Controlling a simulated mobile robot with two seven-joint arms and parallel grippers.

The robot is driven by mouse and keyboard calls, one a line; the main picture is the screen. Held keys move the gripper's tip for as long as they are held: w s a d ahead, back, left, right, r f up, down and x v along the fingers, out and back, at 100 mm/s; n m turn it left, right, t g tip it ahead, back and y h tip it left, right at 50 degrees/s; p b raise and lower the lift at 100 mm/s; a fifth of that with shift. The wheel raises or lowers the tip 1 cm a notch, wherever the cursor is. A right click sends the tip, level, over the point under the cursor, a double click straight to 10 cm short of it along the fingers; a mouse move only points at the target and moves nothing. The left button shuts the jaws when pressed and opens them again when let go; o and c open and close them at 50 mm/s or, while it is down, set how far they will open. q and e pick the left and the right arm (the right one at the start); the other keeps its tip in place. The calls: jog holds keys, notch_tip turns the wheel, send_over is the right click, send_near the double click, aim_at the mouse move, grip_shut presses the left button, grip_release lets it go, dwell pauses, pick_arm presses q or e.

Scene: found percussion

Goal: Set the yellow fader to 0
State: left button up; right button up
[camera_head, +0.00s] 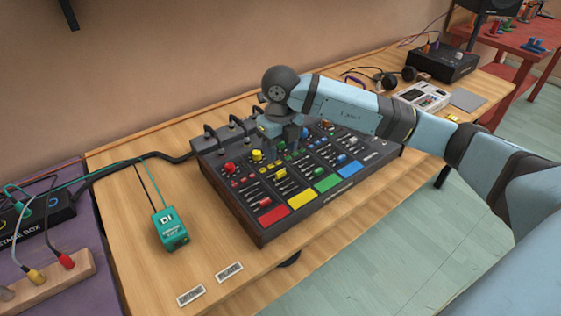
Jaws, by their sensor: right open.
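The black mixer (262,232) lies on the wooden table, with red, yellow, green and blue pads along its front edge. The yellow pad (302,199) is second from the left. The yellow fader (280,173) has a small yellow cap in the strip behind that pad; its scale marks are too small to read. My right gripper (284,139) is open and points down over the back part of the mixer, behind the yellow fader cap. Its fingers hide some knobs there, and I cannot tell whether they touch any. My left gripper is not in view.
A red knob (229,168) and a yellow knob (257,155) stand up near the mixer's back. Cable plugs stick up behind them. A teal DI box (170,230) sits to the left. Two label plates (229,272) lie in front. My right arm covers the mixer's back right.

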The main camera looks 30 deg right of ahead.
notch_tip(320, 180, up, 6)
jog(key=shift+r, duration=0.2)
jog(key=shift+s+f, duration=0.1)
dwell(0.5)
